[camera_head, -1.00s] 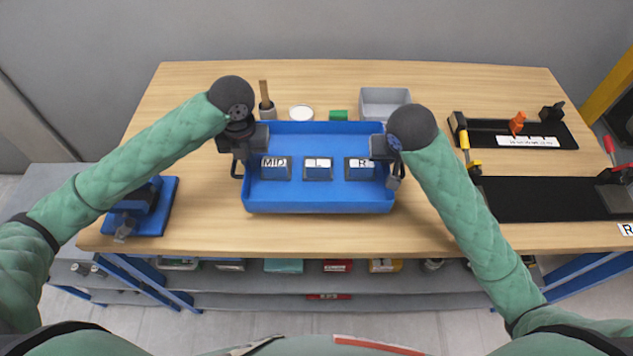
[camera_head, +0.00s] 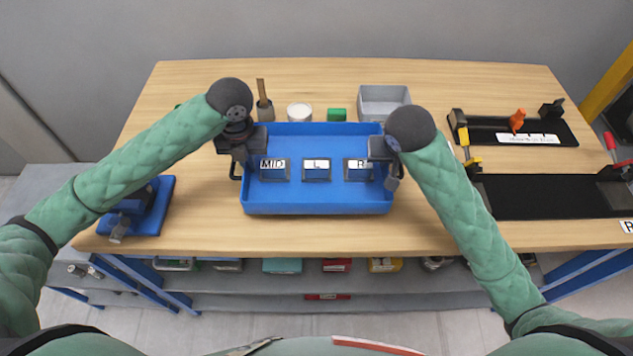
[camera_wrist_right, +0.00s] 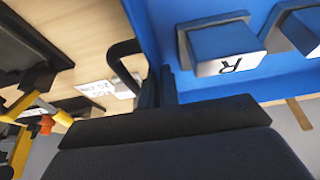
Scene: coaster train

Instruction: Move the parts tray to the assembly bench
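The blue parts tray (camera_head: 318,208) rests on the wooden bench top and holds dark blue blocks labelled MID (camera_head: 273,171), L (camera_head: 317,172) and R (camera_head: 357,172). The R block also shows in the right wrist view (camera_wrist_right: 222,45). My left gripper (camera_head: 239,158) is at the tray's left handle; its fingertips are too small and dark to tell whether they are closed. My right gripper (camera_head: 392,170) is at the right handle. In the right wrist view its fingers (camera_wrist_right: 158,88) are close together on the black handle (camera_wrist_right: 122,62) beside the tray wall.
Behind the tray stand a brush cup (camera_head: 265,110), a white round container (camera_head: 299,112), a green block (camera_head: 337,115) and a grey bin (camera_head: 382,101). Black fixtures (camera_head: 550,198) with clamps lie at right. A blue device (camera_head: 140,208) sits at left. Bare wood lies in front.

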